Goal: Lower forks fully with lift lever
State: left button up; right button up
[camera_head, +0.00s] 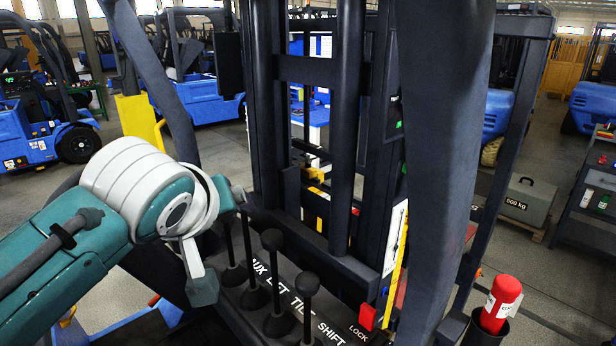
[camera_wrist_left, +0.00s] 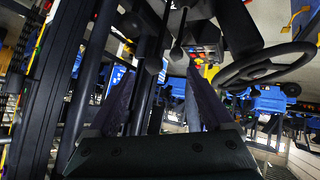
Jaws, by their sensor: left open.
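A row of black levers stands on a console labelled AUX, LIFT, TILT and SHIFT. The lift lever (camera_head: 248,255) is second from the far end, and its top is close to or behind my left gripper. My left gripper (camera_head: 220,245) is open at the left side of the row; I cannot tell if it touches a lever. In the left wrist view the open gripper (camera_wrist_left: 160,78) shows two fingers apart, with a dark lever (camera_wrist_left: 179,32) beyond them. The mast (camera_head: 345,130) stands behind the console. The forks are not clearly visible. My right gripper is out of view.
The tilt lever (camera_head: 275,280) and shift lever (camera_head: 308,300) stand close on the near side. A thick dark post (camera_head: 440,150) and a red cylinder (camera_head: 502,300) are to the right. A steering wheel (camera_wrist_left: 265,65) is on the right in the wrist view.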

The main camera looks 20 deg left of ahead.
pick_arm(q)
jog(key=shift+n+t, duration=0.4)
jog(key=shift+n, duration=0.1)
jog(key=b+x, duration=0.4)
jog(key=w+r+b+x, duration=0.1)
jog(key=b+x, duration=0.3)
jog(key=b, duration=0.1)
jog(key=r+b+x, duration=0.1)
jog(key=b+x, duration=0.3)
jog(key=b, duration=0.1)
jog(key=shift+w+a+f, duration=0.1)
jog(key=shift+w+a, duration=0.1)
jog(key=shift+w, duration=0.05)
jog(key=shift+w+a+b, duration=0.15)
jog(key=shift+w+b, duration=0.3)
jog(key=shift+b, duration=0.15)
jog(key=c, duration=1)
jog(key=shift+c, duration=0.2)
